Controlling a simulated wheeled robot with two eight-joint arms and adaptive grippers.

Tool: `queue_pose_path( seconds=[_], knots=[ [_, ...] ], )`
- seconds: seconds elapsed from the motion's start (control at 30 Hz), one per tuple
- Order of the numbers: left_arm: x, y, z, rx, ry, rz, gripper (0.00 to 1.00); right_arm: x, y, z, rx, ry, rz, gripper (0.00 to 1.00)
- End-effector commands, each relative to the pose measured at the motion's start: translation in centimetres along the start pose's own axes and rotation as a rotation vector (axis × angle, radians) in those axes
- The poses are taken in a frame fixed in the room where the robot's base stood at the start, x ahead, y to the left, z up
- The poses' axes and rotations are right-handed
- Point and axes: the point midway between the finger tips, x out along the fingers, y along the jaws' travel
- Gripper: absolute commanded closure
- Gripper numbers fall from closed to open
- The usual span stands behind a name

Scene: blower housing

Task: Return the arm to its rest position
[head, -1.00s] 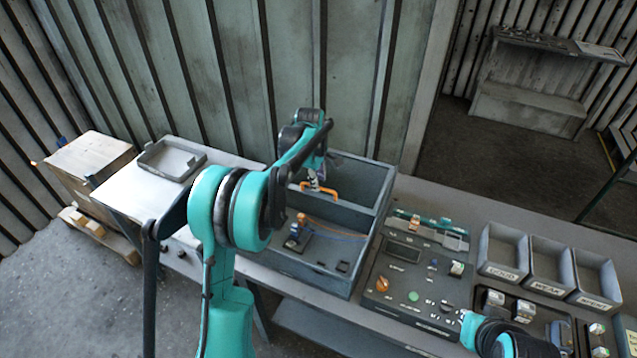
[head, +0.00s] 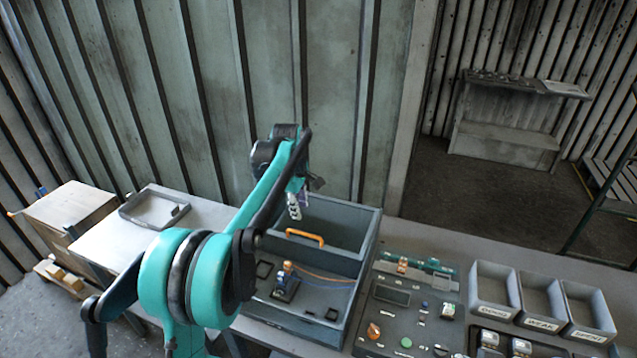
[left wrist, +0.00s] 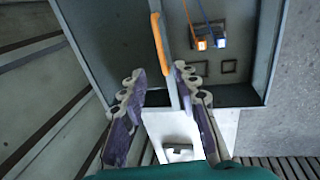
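My left arm reaches in from the left in the head view, and its gripper (head: 300,197) hangs over the far left part of the grey blower housing (head: 372,230). In the left wrist view the left gripper (left wrist: 160,85) is open, with its two purple-padded fingers apart and nothing between them. The orange handle (head: 305,238) on the housing's divider shows close to the gripper; it also shows in the left wrist view (left wrist: 158,45). The fingers appear clear of the handle. My right gripper is not in view.
A control panel (head: 391,322) stands right of the housing. Labelled grey bins (head: 494,290) stand at the right. A side table (head: 125,235) with a small tray (head: 155,208) and a wooden box (head: 70,210) are at the left. The ribbed wall (head: 220,90) rises behind the housing.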

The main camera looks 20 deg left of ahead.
Motion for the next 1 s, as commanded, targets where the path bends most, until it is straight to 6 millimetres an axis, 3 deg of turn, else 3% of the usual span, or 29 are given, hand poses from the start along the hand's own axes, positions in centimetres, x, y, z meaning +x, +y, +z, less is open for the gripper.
queue_pose_path(
  seconds=[0.17, 0.27, 0.47, 0.63, 0.8, 1.0],
  knots=[
    [-0.2, -0.8, 0.4, 0.037, 0.003, 0.010, 0.69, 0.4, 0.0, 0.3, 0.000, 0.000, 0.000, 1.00],
    [-0.8, -2.7, 1.4, 0.135, 0.012, 0.037, 0.69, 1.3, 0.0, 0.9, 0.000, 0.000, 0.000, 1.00],
    [-1.4, -9.9, 4.6, 0.472, 0.059, 0.122, 0.69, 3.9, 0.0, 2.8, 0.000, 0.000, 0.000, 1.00],
    [-0.3, -17.1, 7.0, 0.774, 0.123, 0.192, 0.69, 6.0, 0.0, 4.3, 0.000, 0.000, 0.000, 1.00],
    [2.9, -24.6, 9.0, 1.072, 0.206, 0.249, 0.69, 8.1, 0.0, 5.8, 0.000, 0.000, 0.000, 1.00],
    [7.4, -31.1, 10.4, 1.346, 0.303, 0.291, 0.69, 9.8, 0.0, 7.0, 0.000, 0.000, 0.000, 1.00]
  ],
)
